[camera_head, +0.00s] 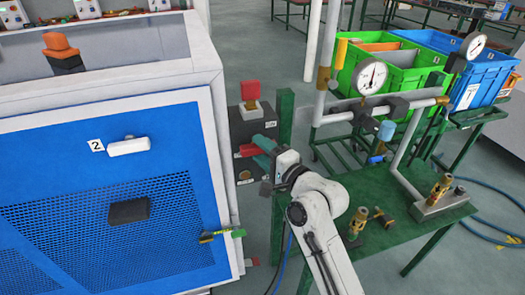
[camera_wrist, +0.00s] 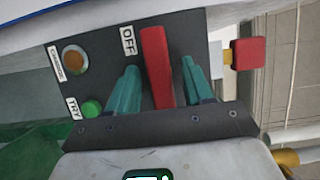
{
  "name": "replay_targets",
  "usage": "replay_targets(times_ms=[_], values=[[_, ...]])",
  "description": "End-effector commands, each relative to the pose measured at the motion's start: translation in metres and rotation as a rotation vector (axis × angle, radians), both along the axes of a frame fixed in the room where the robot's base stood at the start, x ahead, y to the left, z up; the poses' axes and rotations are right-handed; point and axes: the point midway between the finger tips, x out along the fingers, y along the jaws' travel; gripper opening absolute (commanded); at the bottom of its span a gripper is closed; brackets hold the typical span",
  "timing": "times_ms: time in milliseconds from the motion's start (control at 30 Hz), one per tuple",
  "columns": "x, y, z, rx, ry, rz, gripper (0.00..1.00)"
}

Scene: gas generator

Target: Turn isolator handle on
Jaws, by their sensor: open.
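The isolator handle (camera_wrist: 157,65) is a red bar on a dark panel (camera_wrist: 195,35), beside an "OFF" label. It also shows in the head view (camera_head: 248,150), partly hidden by my gripper. In the wrist view my gripper (camera_wrist: 158,80) has its two teal fingers apart, one on each side of the red handle. A gap shows between the handle and each finger. In the head view my gripper (camera_head: 262,150) reaches left to the front of the panel.
A red block on a yellow stem (camera_wrist: 248,54) sticks out from the panel's top. A green button (camera_wrist: 92,108) by a "TRY" label and an orange lamp (camera_wrist: 75,60) are on the panel. The blue enclosure (camera_head: 100,190) stands left; a green table with gauges and pipes (camera_head: 400,185) stands right.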

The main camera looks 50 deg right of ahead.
Motion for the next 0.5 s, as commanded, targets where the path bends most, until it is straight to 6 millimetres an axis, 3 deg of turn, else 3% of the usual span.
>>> replay_targets(times_ms=[67,500], values=[[-0.0002,0.0001,0.0000,0.000,0.000,0.000,0.50],[-0.0005,0.0002,-0.0003,0.000,0.001,0.000,0.08]])
